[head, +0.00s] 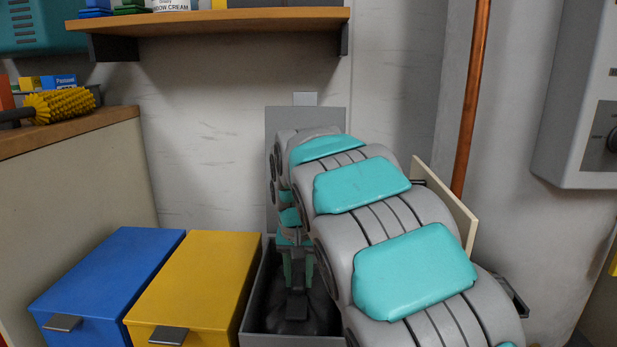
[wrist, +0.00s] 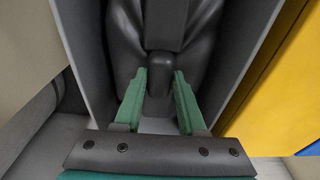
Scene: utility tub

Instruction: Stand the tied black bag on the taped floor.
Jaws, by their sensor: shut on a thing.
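The tied black bag (head: 295,318) sits inside an open grey bin (head: 250,300). Its dark, shiny folds (wrist: 124,45) fill much of the wrist view, with a short knotted neck in the middle. My gripper (head: 297,272) reaches down into the bin from above. In the wrist view its green fingers (wrist: 159,76) lie on either side of the neck, and it is shut on the bag. The bag's lower part is hidden by the bin walls and my arm. I see no taped floor in either view.
A yellow bin (head: 200,285) and a blue bin (head: 105,285), both lidded, stand left of the grey one. A grey panel (head: 333,118) rises behind it. A wooden shelf (head: 215,21) hangs above; a counter (head: 70,135) is at left. A copper pipe (head: 471,100) runs down at right.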

